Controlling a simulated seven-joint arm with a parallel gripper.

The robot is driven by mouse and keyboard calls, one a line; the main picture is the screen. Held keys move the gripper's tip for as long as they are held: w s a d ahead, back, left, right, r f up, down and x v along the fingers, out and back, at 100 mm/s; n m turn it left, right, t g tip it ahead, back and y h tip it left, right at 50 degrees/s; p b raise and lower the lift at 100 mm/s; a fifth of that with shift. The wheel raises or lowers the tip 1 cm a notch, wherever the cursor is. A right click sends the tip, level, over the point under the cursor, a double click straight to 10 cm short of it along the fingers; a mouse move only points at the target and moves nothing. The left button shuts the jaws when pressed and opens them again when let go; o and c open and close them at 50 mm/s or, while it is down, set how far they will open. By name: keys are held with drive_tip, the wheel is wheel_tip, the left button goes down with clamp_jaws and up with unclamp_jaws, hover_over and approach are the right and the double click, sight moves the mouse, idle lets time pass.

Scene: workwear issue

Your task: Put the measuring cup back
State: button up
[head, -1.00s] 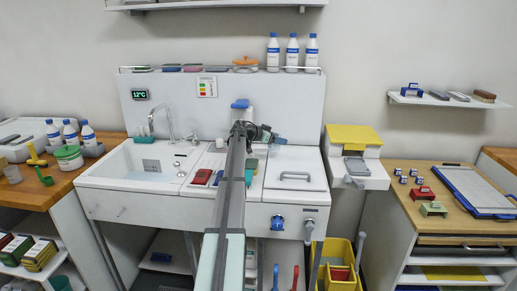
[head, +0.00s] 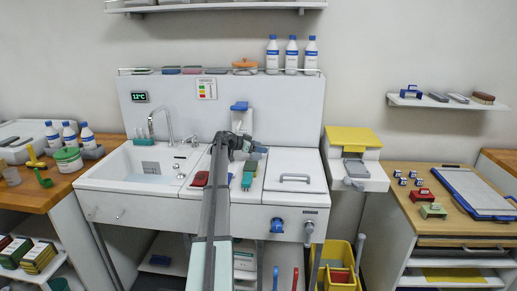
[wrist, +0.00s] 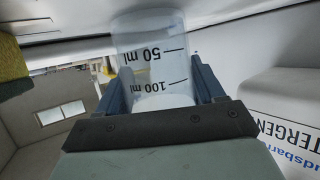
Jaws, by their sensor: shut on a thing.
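The measuring cup (wrist: 152,52) is clear, with black "50 ml" and "100 ml" marks, and fills the middle of the wrist view. My gripper (wrist: 158,82) is shut on it, one finger on each side. In the head view my gripper (head: 244,147) is over the sink unit, in front of the white dispenser with a blue top. I cannot make out the cup there.
The white dispenser (head: 241,119) is on the backboard behind my gripper. The sink basin (head: 150,168) lies to the left, a closed lid (head: 296,172) to the right. A red item (head: 200,179) and a green brush (head: 248,176) lie near my arm. A detergent container (wrist: 285,115) is close at right.

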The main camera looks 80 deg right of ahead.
drive_tip(key=shift+f, duration=0.15)
drive_tip(key=o, duration=1.1)
drive_tip(key=shift+o, duration=0.2)
drive_tip(key=shift+r, duration=0.2)
drive_tip(key=shift+w+a+r, duration=0.15)
drive_tip(key=shift+w+a, duration=0.1)
drive_tip(key=w+a, duration=0.2)
drive_tip(key=w, duration=0.1)
drive_tip(key=w+a, duration=0.2)
drive_tip(key=w, duration=0.2)
drive_tip(key=w+a, duration=0.3)
drive_tip(key=shift+w, duration=0.15)
drive_tip(key=shift+r, duration=0.1)
